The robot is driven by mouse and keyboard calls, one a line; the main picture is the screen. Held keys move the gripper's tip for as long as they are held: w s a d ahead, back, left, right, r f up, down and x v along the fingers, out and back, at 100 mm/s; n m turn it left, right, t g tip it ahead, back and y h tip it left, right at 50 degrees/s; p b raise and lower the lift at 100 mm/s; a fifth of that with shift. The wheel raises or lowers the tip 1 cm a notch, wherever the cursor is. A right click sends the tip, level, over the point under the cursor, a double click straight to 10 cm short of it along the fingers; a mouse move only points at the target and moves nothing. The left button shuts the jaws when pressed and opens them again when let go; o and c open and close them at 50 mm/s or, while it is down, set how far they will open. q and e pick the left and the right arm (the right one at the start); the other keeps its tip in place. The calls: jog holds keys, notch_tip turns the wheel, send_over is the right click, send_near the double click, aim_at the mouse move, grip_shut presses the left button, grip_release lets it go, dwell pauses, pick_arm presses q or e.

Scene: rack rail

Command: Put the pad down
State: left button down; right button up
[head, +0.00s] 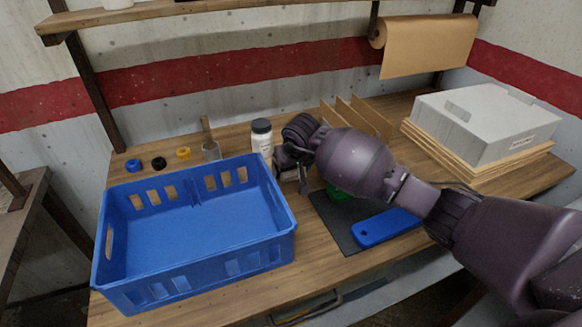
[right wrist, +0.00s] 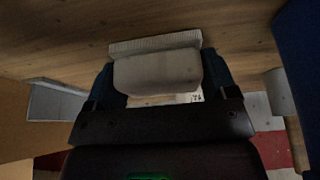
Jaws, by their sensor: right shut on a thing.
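The pad (right wrist: 158,72), a pale grey block with a ribbed edge, sits between the two fingers of my right gripper (right wrist: 160,85) in the right wrist view. In the head view my right gripper (head: 292,166) is just right of the blue crate's far right corner, in front of the white bottle. It is shut on the pad, and only a small pale part of the pad (head: 290,175) shows below the fingers. Wooden tabletop lies beyond the pad in the wrist view; I cannot tell whether they touch. My left gripper is not in view.
The empty blue crate (head: 125,272) fills the table's left. A dark mat (head: 338,227) bears a blue tool (head: 385,228) and a partly hidden green thing (head: 336,195). A grey box (head: 485,122) stands right.

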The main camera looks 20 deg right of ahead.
jog(key=shift+f, duration=0.15)
jog(key=o, duration=0.8)
jog(key=shift+o, duration=0.2)
jog(key=shift+r, duration=0.4)
jog(key=p+v, duration=0.1)
jog(key=v, duration=1)
jog(key=shift+s+r, duration=0.2)
jog(key=shift+r, duration=0.1)
